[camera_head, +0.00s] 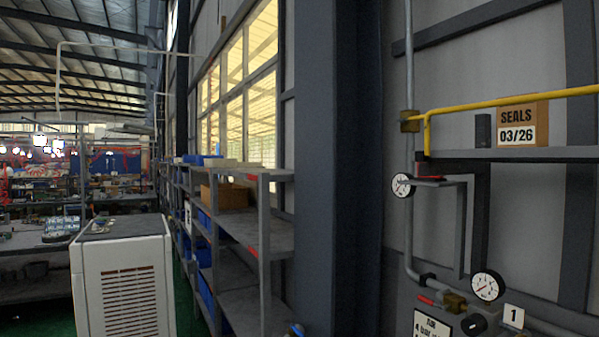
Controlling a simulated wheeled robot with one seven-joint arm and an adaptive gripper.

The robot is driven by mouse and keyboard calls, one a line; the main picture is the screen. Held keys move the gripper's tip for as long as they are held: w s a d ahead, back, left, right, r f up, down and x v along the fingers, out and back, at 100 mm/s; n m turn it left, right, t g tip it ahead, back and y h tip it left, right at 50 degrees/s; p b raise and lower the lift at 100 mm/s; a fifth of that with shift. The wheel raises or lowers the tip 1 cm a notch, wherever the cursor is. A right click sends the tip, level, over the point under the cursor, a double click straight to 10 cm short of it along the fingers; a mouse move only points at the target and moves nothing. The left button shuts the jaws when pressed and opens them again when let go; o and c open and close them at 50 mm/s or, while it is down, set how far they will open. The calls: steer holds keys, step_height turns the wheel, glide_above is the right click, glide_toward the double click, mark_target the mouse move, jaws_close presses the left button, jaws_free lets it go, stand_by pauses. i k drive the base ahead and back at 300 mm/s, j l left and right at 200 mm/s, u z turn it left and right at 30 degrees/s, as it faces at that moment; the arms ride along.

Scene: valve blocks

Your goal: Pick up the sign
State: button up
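Several sign-like things show at the right, and I cannot tell which one is the task's sign. A white sign with dark print (430,324) is at the lower right, cut off by the bottom edge. A small white tag marked "1" (513,317) stands to its right. A cardboard box (543,116) labelled "SEALS 03/26" sits on a grey shelf behind the yellow rail. My gripper is not in view.
A round gauge (487,286) and a dark knob (473,324) are near the white sign. Another gauge (402,186) is on the pipe. A yellow rail (510,103) crosses the shelf front. A dark column (340,170), shelving (260,240) and a white cabinet (125,280) stand left.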

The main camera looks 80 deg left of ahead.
mark_target(422, 178)
steer(key=u, duration=1.95)
steer(key=i+j+z, duration=0.1)
steer(key=z, duration=0.3)
steer(key=i+j+z, duration=0.1)
steer(key=j+z, duration=0.25)
steer(key=i+j+z, duration=0.1)
steer(key=z, duration=0.3)
steer(key=i+j+z, duration=0.15)
steer(key=j+z, duration=0.2)
steer(key=j, duration=1.05)
steer(key=j+z, duration=0.35)
steer(key=j, duration=1.05)
steer(key=k, duration=0.05)
